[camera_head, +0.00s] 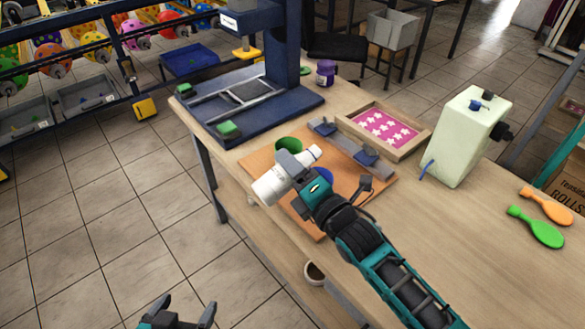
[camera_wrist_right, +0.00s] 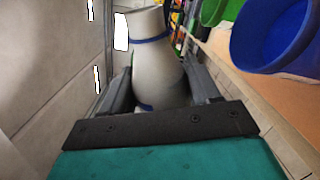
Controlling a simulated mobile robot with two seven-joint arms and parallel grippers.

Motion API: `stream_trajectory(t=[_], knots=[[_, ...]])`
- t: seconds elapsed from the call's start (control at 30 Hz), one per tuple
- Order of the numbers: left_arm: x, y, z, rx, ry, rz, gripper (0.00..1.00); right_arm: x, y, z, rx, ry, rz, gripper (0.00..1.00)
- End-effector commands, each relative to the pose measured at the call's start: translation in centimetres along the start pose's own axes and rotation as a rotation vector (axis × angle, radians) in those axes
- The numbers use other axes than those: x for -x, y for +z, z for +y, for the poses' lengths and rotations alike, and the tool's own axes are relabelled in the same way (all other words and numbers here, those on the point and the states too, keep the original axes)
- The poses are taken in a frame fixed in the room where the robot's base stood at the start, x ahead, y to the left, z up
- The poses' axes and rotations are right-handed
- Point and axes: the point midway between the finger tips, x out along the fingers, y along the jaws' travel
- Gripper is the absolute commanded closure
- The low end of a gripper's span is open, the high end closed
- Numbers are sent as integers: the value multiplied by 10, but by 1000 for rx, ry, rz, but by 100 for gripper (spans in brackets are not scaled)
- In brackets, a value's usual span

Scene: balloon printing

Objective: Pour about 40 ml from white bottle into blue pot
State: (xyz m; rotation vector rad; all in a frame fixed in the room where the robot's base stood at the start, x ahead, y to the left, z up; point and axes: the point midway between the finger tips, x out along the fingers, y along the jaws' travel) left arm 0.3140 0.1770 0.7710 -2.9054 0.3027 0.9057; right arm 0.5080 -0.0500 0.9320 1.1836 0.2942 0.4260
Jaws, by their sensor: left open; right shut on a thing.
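My right gripper (camera_head: 296,180) is shut on the white bottle (camera_head: 271,187). It holds the bottle tilted well over on its side above the brown board, with the narrower end towards the upper right. In the right wrist view the bottle (camera_wrist_right: 158,75) sits between the fingers and shows blue bands. The blue pot (camera_head: 323,176) is on the board, partly hidden behind my right gripper. It also shows at the upper right of the right wrist view (camera_wrist_right: 285,35), apart from the bottle. My left gripper (camera_head: 182,312) is open and empty at the bottom, away from the table.
A green pot (camera_head: 289,145) stands behind the bottle. The brown board (camera_head: 262,157) lies on the wooden table (camera_head: 440,235). A dark blue press (camera_head: 240,100), a tray with a pink star sheet (camera_head: 388,128) and a pale green box device (camera_head: 464,137) stand around it.

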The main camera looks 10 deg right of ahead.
Motion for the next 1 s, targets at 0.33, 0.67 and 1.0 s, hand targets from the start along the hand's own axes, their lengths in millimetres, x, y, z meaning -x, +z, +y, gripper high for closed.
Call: stream_trajectory(t=[0.33, 0.67, 1.0], knots=[[-1, 1, 0, 0, 0, 0, 9, 0, 0, -1, -7, 1, 0, 76], [-1, 0, 0, 0, 0, 1, 9, 0, -2, -5, -76, 1, 0, 76], [-1, -3, 0, -1, -1, 4, 9, 0, -2, -4, -71, 1, 0, 76]])
